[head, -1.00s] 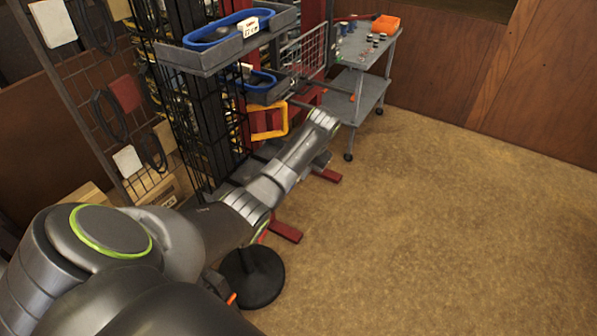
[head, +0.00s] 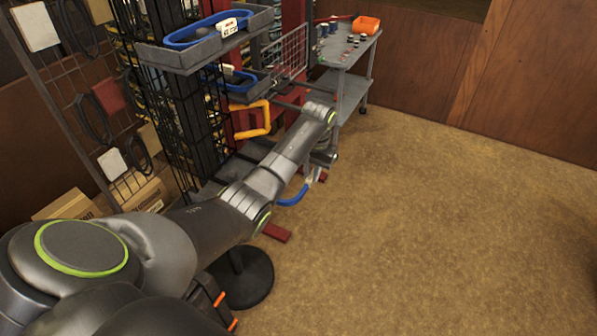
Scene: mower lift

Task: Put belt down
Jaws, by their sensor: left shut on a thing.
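My left arm reaches from the lower left across the middle of the head view. My left gripper (head: 314,176) is small and partly hidden by the wrist, and it is shut on a blue belt. A curved piece of this blue belt (head: 293,198) hangs below the forearm, above the floor; the rest is hidden behind the arm. Another blue belt (head: 205,29) lies in the upper grey tray (head: 190,60) with a white tag. A lower grey tray (head: 243,93) also holds something blue. My right gripper is out of view.
A yellow-orange frame (head: 251,120) and red posts are close behind the arm. A round black base (head: 243,278) is below it. The carpet on the right is clear.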

